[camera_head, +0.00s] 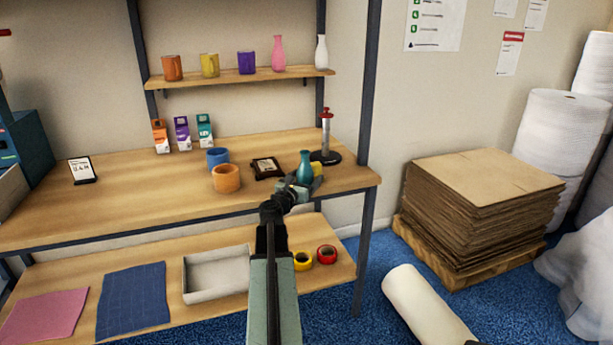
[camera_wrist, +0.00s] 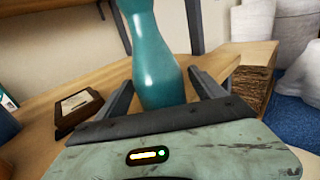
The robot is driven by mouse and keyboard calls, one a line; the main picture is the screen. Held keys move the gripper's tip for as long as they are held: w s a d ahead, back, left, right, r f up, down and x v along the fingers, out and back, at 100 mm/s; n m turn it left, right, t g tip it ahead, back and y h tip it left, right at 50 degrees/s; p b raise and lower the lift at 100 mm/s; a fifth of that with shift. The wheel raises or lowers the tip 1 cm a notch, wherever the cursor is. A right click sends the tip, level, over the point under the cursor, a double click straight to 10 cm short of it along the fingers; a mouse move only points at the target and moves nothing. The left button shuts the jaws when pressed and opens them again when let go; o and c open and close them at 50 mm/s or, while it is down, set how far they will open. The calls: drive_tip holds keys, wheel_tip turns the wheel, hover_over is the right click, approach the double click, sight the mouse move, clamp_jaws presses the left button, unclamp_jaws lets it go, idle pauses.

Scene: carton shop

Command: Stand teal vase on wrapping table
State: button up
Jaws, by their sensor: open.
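The teal vase (camera_head: 304,166) stands upright on the wrapping table (camera_head: 110,203), near its right end. In the wrist view the vase (camera_wrist: 157,72) stands between the two fingers of my gripper (camera_wrist: 163,92). The fingers are apart, one on each side of it, with a gap showing on both sides. In the head view my gripper (camera_head: 302,183) is at the vase's lower part, and the vase's base is hidden behind it.
The table's front left is clear.

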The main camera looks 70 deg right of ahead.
sight(305, 151)
drive_tip(key=shift+a, duration=0.1)
clamp_jaws()
wheel_tip(305, 151, up, 10)
drive_tip(key=p, duration=1)
drive_tip(key=shift+r, duration=0.1)
